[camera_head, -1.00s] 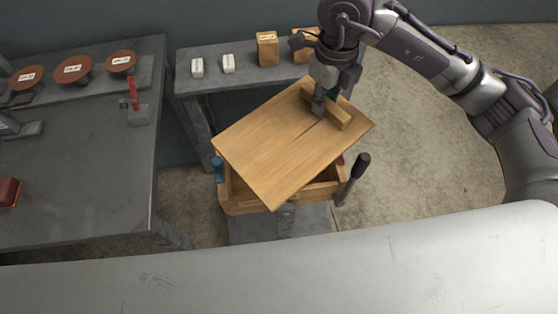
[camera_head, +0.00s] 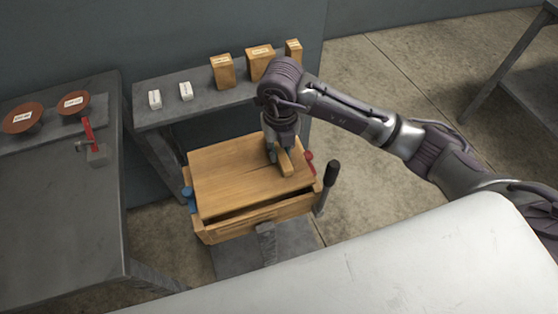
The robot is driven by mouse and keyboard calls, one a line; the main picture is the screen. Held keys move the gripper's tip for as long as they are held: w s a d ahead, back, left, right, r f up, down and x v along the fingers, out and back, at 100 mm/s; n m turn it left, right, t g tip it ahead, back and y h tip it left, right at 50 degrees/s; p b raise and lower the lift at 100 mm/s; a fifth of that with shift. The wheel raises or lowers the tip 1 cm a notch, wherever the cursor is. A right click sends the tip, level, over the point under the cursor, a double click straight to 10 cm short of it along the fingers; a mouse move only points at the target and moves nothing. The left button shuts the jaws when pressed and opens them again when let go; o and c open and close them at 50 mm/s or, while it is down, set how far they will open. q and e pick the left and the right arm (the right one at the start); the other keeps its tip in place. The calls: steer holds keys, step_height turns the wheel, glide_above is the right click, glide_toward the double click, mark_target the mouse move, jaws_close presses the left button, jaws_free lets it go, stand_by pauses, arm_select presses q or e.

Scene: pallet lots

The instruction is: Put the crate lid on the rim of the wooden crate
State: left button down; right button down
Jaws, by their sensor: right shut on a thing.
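The crate lid (camera_head: 235,175) is a flat wooden board with a raised wooden handle bar (camera_head: 286,163) on its right part. It lies over the top of the wooden crate (camera_head: 262,215), turned nearly in line with it. A dark gap shows along the crate's near side between the lid edge and the front wall. I cannot tell whether the lid fully touches the rim. My right gripper (camera_head: 279,152) is shut on the lid's handle from above; its fingertips are partly hidden. My left gripper is not in view.
The crate sits on a grey stand with a blue clamp (camera_head: 188,197), a red clamp (camera_head: 309,160) and a black-handled lever (camera_head: 328,184). Behind is a shelf (camera_head: 200,103) with wooden and white blocks. A grey table (camera_head: 60,210) stands left.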

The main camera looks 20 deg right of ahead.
step_height(320, 180, down, 5)
steer(key=shift+f, duration=0.15)
stand_by(0.3)
steer(key=shift+f, duration=0.3)
steer(key=c, duration=1)
jaws_free()
steer(key=shift+o, duration=0.2)
step_height(320, 180, up, 13)
steer(key=shift+f+b, duration=0.15)
steer(key=shift+b, duration=0.15)
